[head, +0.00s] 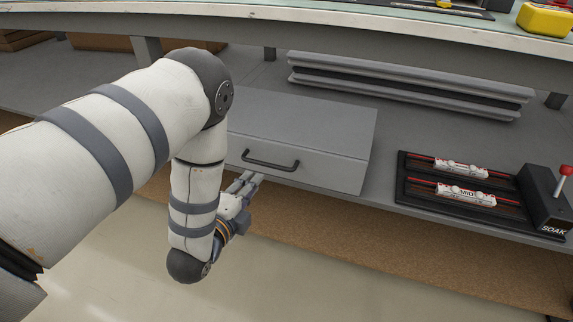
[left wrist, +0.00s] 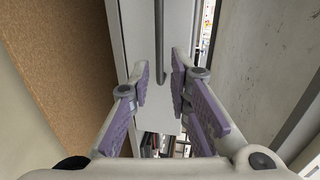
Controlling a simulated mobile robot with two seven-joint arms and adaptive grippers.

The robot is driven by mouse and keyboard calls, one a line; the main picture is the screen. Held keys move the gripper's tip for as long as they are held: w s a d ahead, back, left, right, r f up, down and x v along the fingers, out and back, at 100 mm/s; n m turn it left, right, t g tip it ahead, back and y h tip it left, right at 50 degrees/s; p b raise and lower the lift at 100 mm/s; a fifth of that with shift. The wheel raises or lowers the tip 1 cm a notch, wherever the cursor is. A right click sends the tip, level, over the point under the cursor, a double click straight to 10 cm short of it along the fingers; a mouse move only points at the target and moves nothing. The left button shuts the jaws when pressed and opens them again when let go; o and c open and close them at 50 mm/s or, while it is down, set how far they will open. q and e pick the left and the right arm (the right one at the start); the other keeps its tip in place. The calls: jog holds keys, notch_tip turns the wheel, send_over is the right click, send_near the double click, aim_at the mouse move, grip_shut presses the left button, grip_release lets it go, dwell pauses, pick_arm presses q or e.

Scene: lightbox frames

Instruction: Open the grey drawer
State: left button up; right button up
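The grey drawer (head: 310,165) is in a grey box under the bench, and its front looks flush with the box, so it appears shut. Its dark bar handle (head: 270,164) runs across the front. My left gripper (head: 250,179) is just below and in front of the handle's left part. In the left wrist view, my left gripper (left wrist: 161,78) is open, with purple pads apart. The handle (left wrist: 159,40) shows in line with the gap between the fingers, and no contact is visible. My right gripper is not in view.
A dark tray (head: 409,184) with two white-and-red pieces and a red-knobbed lever box (head: 545,198) stands right of the drawer. Long grey bars (head: 410,82) lie behind. The bench top (head: 330,22) hangs above. A brown strip (head: 340,255) and pale floor lie in front.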

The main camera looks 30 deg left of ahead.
aim_at(267, 166)
pick_arm(q)
jog(key=b+x, duration=0.3)
jog(key=x, duration=0.7)
jog(key=shift+a+f, duration=0.1)
jog(key=shift+f, duration=0.05)
jog(key=shift+w, duration=0.2)
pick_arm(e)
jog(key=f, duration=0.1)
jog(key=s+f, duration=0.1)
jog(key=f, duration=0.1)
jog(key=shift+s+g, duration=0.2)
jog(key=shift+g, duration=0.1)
pick_arm(q)
jog(key=shift+c, duration=0.6)
grip_shut()
